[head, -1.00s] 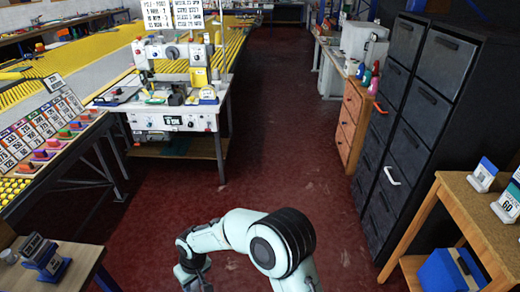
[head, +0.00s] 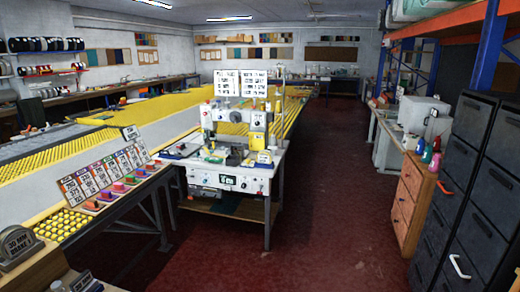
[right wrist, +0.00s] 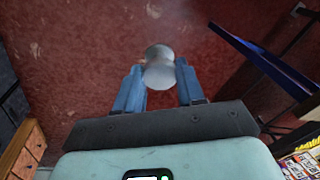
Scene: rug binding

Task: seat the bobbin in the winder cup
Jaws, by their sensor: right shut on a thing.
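My right gripper (right wrist: 160,67) shows in the right wrist view, with a blue finger on each side of a pale grey, rounded bobbin (right wrist: 159,75). It is shut on the bobbin and holds it above the red floor. The bobbin's lower part is partly hidden at the fingers. In the head view, a white sewing machine (head: 243,116) stands on a white-topped bench (head: 226,181) in the middle. The winder cup is too small to make out there. Neither gripper shows in the head view, and my left gripper is in no current view.
Colour-marked cards and blocks (head: 103,181) line a table at left, with yellow buttons (head: 60,224) nearer. Dark drawer cabinets (head: 478,180) and an orange wooden drawer unit (head: 412,203) stand at right. The red floor (head: 335,215) between is clear.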

